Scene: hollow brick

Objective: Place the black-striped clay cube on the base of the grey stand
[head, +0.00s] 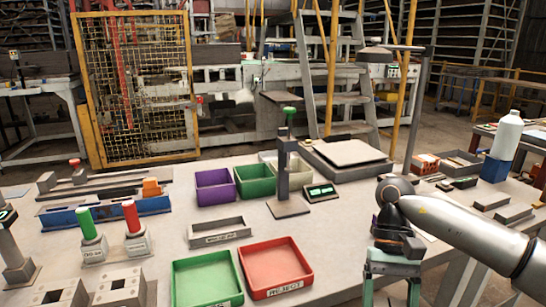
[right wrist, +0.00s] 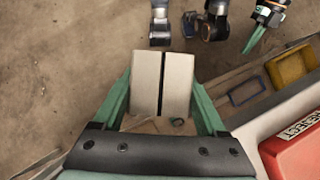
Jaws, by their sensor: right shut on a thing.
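The clay cube (right wrist: 148,80), pale with one black stripe, sits between the green fingers of my right gripper (right wrist: 163,103) in the right wrist view. In the head view my right gripper (head: 390,290) is at the lower right, by the table's front edge, fingers cut off by the frame; the cube does not show there. The grey stand (head: 283,168) has a column, a green knob on top and a flat base (head: 290,209), which looks bare. It stands mid-table, left of and beyond my right gripper. A green-fingered gripper (right wrist: 258,34), apparently my left, shows at the top right of the wrist view; its opening is unclear.
A red bin (head: 276,295) and a green bin (head: 207,302) lie at the table's front. A shallow grey tray (head: 219,238), a purple bin (head: 215,202) and a small scale display (head: 321,193) surround the stand. A tall lamp post (head: 416,115) rises behind my right arm.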

